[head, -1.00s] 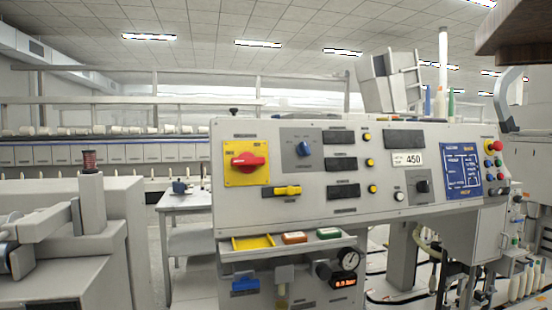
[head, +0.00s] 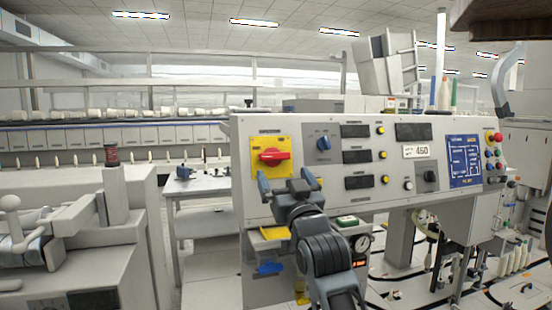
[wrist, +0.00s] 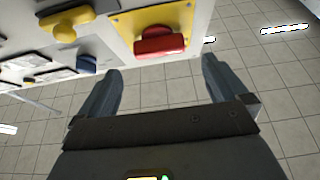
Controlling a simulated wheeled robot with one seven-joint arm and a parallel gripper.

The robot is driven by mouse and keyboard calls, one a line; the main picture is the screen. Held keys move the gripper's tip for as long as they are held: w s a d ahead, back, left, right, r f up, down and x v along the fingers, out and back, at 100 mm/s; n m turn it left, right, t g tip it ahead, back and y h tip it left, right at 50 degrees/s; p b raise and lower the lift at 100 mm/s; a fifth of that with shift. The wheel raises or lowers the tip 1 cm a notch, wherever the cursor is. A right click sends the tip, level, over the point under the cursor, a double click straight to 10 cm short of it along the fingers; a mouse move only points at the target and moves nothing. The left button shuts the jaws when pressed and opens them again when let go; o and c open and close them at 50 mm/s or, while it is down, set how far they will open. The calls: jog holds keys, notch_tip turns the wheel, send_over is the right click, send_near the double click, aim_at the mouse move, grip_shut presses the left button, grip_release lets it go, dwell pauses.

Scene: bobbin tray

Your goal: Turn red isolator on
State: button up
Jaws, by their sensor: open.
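The red isolator (head: 273,156) is a red rotary handle on a yellow square plate (head: 284,143) at the left end of the grey control panel. Its handle lies roughly horizontal in the head view. In the wrist view the red handle (wrist: 160,41) shows beyond the fingertips, near the top middle. My gripper (head: 287,182) is open and empty, just below and in front of the isolator, apart from it. Its two fingers (wrist: 160,75) are spread wide in the wrist view, with the handle between their lines.
A yellow switch (wrist: 68,22) and a blue knob (wrist: 86,64) sit near the isolator on the panel. A blue selector (head: 323,143) and several yellow buttons are to its right. A yellow tray (head: 274,232) juts out below. A grey machine (head: 75,215) stands at left.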

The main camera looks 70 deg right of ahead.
aim_at(277, 159)
jog(key=p+x, duration=0.3)
jog(key=x, duration=0.3)
jog(key=shift+w+d+r+p, duration=0.1)
jog(key=shift+d+r+p, duration=0.15)
jog(key=shift+d+p, duration=0.1)
jog(key=shift+w+d+r, duration=0.1)
jog(key=shift+w+d, duration=0.2)
jog(key=shift+w, duration=0.05)
jog(key=c, duration=0.8)
